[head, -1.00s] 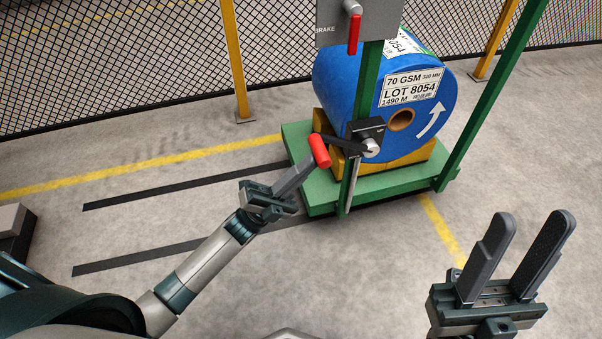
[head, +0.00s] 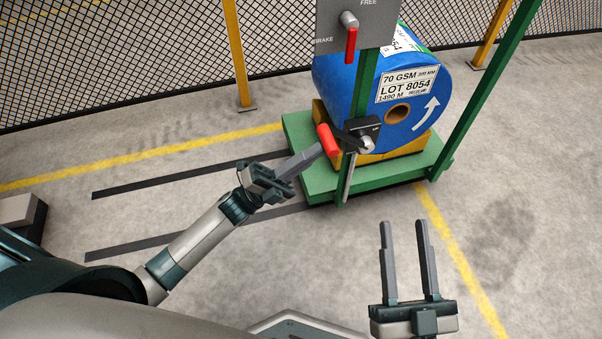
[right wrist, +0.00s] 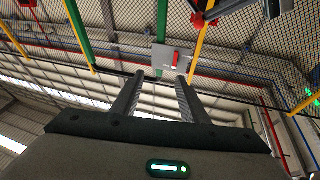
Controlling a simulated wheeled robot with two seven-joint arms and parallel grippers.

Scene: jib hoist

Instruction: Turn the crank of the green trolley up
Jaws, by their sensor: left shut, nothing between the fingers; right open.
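The green trolley (head: 412,171) stands in the middle of the head view, bearing a blue roll (head: 341,82) on yellow chocks. Its crank has a black arm (head: 345,137) and a red grip (head: 328,141), pointing left and slightly up from the hub (head: 366,144) on the post. My left gripper (head: 316,154) is shut and empty, its fingertips right at the red grip's lower left side; I cannot tell if they touch. My right gripper (head: 404,226) is open and empty, fingers up, in front of the trolley. It also shows in the right wrist view (right wrist: 154,80).
Green posts (head: 487,82) rise from the trolley. A mesh fence (head: 130,62) runs behind. Floor in front is clear.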

